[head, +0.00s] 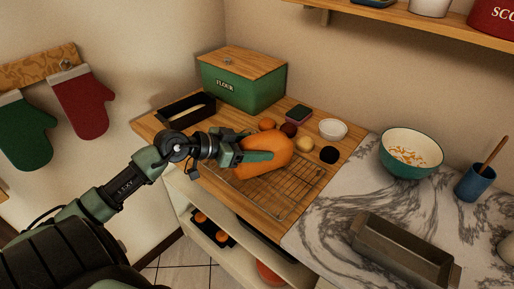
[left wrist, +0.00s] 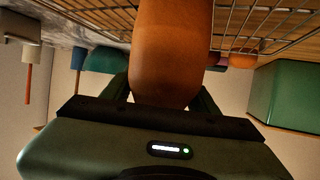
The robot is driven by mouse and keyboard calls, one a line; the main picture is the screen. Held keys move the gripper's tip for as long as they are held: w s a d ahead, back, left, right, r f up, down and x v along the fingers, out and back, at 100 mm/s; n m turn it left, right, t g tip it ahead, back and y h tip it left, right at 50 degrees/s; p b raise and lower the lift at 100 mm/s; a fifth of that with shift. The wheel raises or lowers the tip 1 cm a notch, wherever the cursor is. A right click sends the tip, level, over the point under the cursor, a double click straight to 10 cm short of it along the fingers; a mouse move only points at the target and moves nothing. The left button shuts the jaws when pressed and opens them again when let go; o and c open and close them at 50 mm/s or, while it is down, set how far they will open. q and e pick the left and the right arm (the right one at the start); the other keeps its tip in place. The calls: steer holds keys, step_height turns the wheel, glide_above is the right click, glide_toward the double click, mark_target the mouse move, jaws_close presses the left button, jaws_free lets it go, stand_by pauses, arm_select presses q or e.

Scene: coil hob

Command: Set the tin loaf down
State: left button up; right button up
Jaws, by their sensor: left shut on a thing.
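The tin loaf (head: 278,143), orange-brown and rounded, is in my left gripper (head: 266,154), which is shut on it with a green finger along its near side. The loaf is over the wire cooling rack (head: 288,192) on the wooden worktop. I cannot tell whether it touches the wires. In the left wrist view the loaf (left wrist: 168,50) sits between the two fingers, and the rack (left wrist: 255,20) shows on both sides of it. The part of the rack behind the loaf is hidden. My right gripper is in neither view.
A green flour box (head: 243,85) and a dark tray (head: 186,112) stand behind the rack. Several small round items and a white bowl (head: 333,129) lie beyond the loaf. A grey loaf tin (head: 402,252) is on the marble at right. The rack's front part is bare.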

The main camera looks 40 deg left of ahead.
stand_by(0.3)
arm_select(q)
steer(key=o, duration=1.7)
steer(key=shift+f, duration=0.15)
steer(key=v, duration=1.2)
steer(key=shift+b, duration=0.3)
